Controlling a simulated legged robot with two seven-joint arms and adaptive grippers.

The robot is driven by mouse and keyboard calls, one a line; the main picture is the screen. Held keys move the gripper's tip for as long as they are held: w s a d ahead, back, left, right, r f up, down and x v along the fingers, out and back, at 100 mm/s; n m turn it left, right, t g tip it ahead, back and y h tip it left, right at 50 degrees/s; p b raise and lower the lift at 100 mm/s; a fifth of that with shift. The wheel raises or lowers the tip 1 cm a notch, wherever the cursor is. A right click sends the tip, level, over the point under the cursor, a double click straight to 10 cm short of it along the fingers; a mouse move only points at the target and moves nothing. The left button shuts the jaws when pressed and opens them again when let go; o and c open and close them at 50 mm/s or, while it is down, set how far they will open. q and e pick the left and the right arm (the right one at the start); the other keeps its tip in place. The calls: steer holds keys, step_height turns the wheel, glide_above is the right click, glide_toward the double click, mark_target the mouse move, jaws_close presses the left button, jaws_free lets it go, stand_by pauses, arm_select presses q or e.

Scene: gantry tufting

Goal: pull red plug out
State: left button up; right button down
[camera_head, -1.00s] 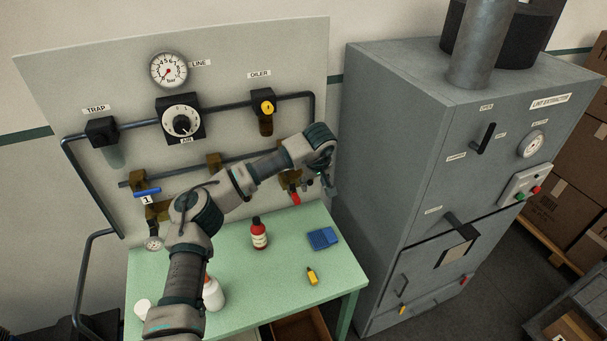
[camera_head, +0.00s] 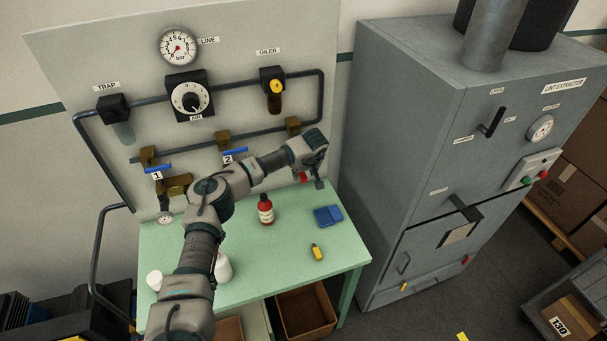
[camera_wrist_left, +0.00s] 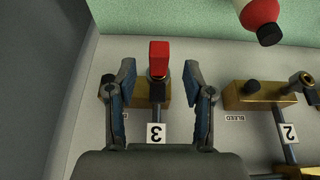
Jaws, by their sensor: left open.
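The red plug (camera_wrist_left: 159,58) sits on a dark stem at a brass fitting (camera_wrist_left: 108,90) on the panel, above a plate marked 3 in the left wrist view. My left gripper (camera_wrist_left: 159,74) is open, with one finger on each side of the plug and visible gaps between. In the head view the plug (camera_head: 303,177) shows as a small red patch at the lower right of the panel, partly hidden by my left gripper (camera_head: 313,180). My right gripper is not in view.
Neighbouring valve 2 has a blue handle (camera_head: 235,155). The grey lint extractor cabinet (camera_head: 400,120) stands close on the right.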

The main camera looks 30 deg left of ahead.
arm_select(q)
steer(key=shift+x, duration=0.95)
steer(key=shift+f, duration=0.3)
jaws_close()
steer(key=c, duration=0.9)
jaws_free()
jaws_close()
steer(key=shift+s+d+p, duration=0.25)
steer(key=shift+d+p, duration=0.05)
steer(key=shift+p, duration=0.15)
steer(key=shift+s+d+p, duration=0.65)
steer(key=shift+s+d, duration=0.1)
steer(key=shift+d, duration=0.15)
